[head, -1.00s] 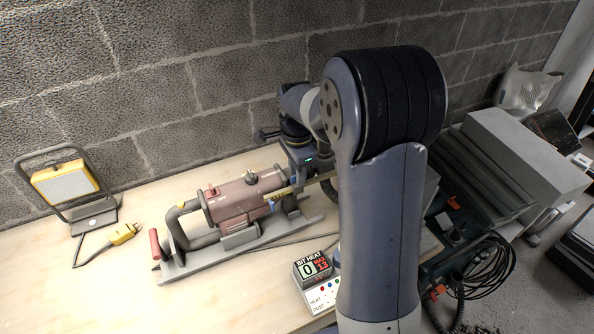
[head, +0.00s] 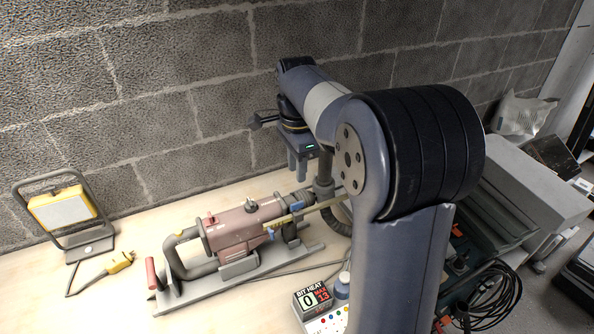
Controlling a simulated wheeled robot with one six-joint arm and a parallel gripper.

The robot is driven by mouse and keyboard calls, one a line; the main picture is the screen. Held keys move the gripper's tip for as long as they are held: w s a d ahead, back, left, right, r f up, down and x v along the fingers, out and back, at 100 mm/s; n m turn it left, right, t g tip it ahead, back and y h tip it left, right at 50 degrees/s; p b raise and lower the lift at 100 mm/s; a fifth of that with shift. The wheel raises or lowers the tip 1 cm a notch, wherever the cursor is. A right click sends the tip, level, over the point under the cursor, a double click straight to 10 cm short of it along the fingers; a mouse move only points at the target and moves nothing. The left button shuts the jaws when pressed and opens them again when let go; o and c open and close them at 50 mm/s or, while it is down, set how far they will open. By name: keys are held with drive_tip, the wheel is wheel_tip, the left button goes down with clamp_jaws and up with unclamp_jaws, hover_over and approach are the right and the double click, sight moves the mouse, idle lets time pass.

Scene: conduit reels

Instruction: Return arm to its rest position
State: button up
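My gripper (head: 298,176) hangs from my bent arm with its fingers pointing down, in front of the block wall. It is above and behind the right end of the red-brown power tool (head: 243,228). The two fingers look close together, and I cannot tell how wide the gap is. I see nothing held in it. The tool lies on a grey stand on the bench, with a yellow bar (head: 312,211) running along its right end. My forearm and elbow cover part of the bench's right side.
A bit-heat display box (head: 314,299) stands at the bench front, beside a small bottle (head: 342,286). A yellow work lamp (head: 63,208) stands at left, near a yellow plug (head: 119,262). Grey cases and black cable coils (head: 494,290) are at right. The wall is close behind my gripper.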

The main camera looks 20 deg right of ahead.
sight(297, 203)
wheel_tip(297, 203, down, 11)
drive_tip(key=shift+r+p, duration=0.1)
drive_tip(key=shift+p, duration=0.4)
idle(0.4)
drive_tip(key=n, duration=1.3)
drive_tip(key=shift+n, duration=0.4)
drive_tip(key=n, duration=0.4)
drive_tip(key=shift+r, duration=0.9)
idle(0.6)
